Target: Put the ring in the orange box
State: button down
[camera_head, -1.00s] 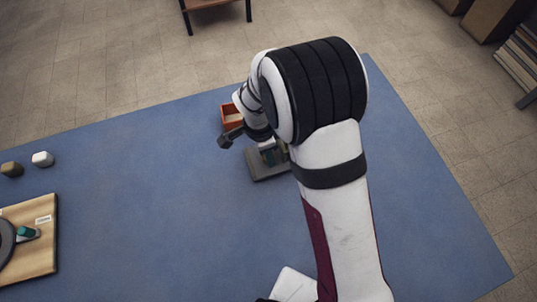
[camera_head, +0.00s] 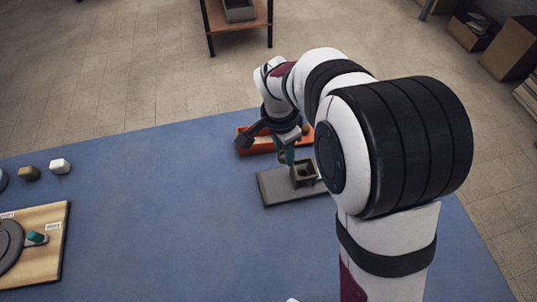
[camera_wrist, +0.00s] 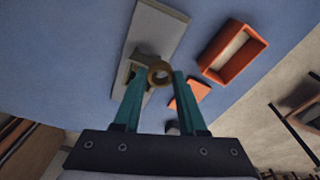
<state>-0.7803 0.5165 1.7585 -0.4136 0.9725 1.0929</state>
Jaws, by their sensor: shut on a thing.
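My gripper (camera_wrist: 160,78) is shut on a brown-gold ring (camera_wrist: 159,73), held at the tips of its teal fingers in the wrist view. In the head view my gripper (camera_head: 285,155) is over the grey plate's far side, close to the orange box. The orange box (camera_head: 245,150) is an open tray with a pale inside, partly hidden by my arm. In the wrist view the orange box (camera_wrist: 213,70) is up and right of the ring, apart from it. I cannot see anything in it.
A grey plate (camera_head: 272,190) with a small square holder (camera_head: 304,175) lies in front of the orange box. A second orange piece (camera_wrist: 190,96) shows near the box. The blue mat's middle is clear.

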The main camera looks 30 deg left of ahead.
jog(key=w+n+y, duration=0.2)
jog(key=w+n, duration=0.7)
jog(key=n, duration=0.7)
send_over(257, 138)
jog(key=s+d, duration=0.2)
jog(key=shift+n, duration=0.4)
notch_tip(257, 138, down, 7)
jog(key=shift+a+f, duration=0.1)
jog(key=shift+a, duration=0.05)
notch_tip(257, 138, down, 4)
jog(key=shift+a+f, duration=0.1)
jog(key=shift+c, duration=2.3)
grip_release()
